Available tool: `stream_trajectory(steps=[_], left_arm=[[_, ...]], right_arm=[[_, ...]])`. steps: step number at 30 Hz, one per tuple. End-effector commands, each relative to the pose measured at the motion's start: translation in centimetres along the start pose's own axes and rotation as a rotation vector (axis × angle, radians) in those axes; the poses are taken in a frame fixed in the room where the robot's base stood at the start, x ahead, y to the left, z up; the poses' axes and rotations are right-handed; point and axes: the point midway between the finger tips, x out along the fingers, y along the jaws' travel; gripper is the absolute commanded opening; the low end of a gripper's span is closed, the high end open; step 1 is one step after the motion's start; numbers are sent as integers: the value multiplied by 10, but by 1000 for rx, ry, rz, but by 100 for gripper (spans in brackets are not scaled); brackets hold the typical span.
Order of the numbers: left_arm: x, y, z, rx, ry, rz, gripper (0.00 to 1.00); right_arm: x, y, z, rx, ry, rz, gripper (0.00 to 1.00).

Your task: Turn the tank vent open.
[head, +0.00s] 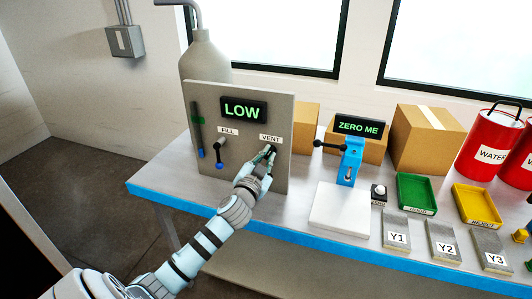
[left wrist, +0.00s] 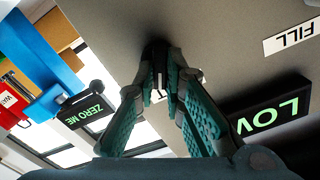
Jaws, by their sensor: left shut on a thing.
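The grey tank panel (head: 240,172) stands upright on the table, with a green LOW display (head: 243,110). The VENT label (head: 270,138) is on its right side. The dark vent handle (head: 272,148) sits just below that label, mostly hidden by my left gripper (head: 267,157). In the left wrist view the fingers of my left gripper (left wrist: 164,82) close on the dark vent handle (left wrist: 157,52) at the panel face. How far the handle is turned cannot be told. My right gripper is not in view.
The FILL lever (head: 219,152) hangs down, left of the vent. A blue stand (head: 349,160) with a ZERO ME display (head: 358,127) and a white plate (head: 340,209) stand to the right. Green (head: 416,193) and yellow (head: 477,204) trays lie farther right.

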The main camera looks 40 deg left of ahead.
Motion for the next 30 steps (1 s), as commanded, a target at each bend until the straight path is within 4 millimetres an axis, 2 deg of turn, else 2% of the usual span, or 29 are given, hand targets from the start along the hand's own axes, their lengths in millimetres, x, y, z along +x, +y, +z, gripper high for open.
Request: stream_trajectory(steps=[9, 30], left_arm=[[0, 0, -1, 296, -2, 2, 0], [0, 3, 2, 922, -2, 2, 0]], right_arm=[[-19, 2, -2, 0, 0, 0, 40], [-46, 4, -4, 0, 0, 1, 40]])
